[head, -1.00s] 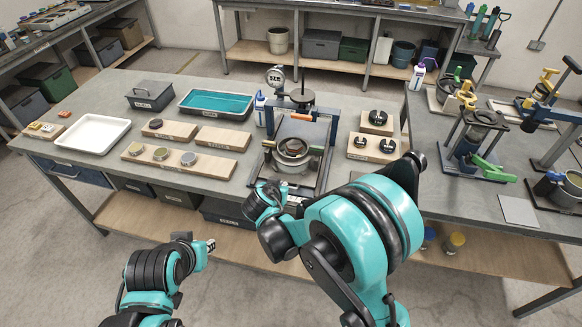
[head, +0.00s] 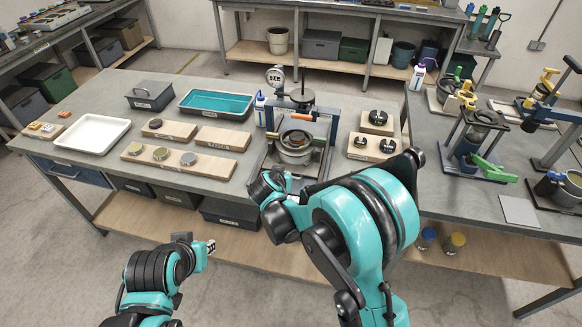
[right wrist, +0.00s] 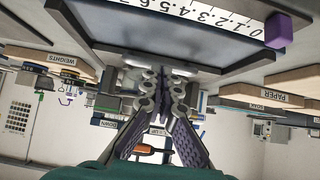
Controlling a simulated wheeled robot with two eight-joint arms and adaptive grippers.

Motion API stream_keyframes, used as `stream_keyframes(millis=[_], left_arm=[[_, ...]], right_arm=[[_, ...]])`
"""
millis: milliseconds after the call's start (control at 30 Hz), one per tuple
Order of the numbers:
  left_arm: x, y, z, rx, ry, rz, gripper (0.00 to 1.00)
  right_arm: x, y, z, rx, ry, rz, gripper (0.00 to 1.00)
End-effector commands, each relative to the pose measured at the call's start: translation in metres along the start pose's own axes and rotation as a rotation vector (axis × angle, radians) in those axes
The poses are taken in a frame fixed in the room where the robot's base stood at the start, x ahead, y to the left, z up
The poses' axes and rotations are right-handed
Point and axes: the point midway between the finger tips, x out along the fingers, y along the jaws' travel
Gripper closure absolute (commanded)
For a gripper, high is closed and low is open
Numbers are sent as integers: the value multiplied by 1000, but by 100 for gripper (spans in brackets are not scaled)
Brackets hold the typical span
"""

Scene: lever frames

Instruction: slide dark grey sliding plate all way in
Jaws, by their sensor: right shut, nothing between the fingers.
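The dark grey sliding plate (right wrist: 150,55) fills the upper middle of the right wrist view. In the head view it is mostly hidden under a metal pot (head: 294,153) and behind my right wrist. The pot stands inside the blue-posted press frame (head: 333,135). My right gripper (right wrist: 165,80) is shut and empty, with its fingertips at the plate's near edge. I cannot tell whether they touch it. In the head view the right fingertips are hard to make out by the frame's front. My left gripper (head: 210,247) is away in front of the table, its jaw opening unclear.
A scale strip (right wrist: 200,15) and a purple block (right wrist: 278,30) show by the plate. Boards with tins (head: 190,160) lie left of the frame, and weights (head: 377,117) on blocks stand right. The floor before the table is clear.

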Motion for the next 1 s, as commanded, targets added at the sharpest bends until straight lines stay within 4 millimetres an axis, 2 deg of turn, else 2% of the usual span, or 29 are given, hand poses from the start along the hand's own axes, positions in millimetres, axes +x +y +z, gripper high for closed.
stream_keyframes(millis=[1000], left_arm=[[3, 0, 2, 0, 0, 0, 78]], right_arm=[[36, 0, -30, 1, 0, 0, 100]])
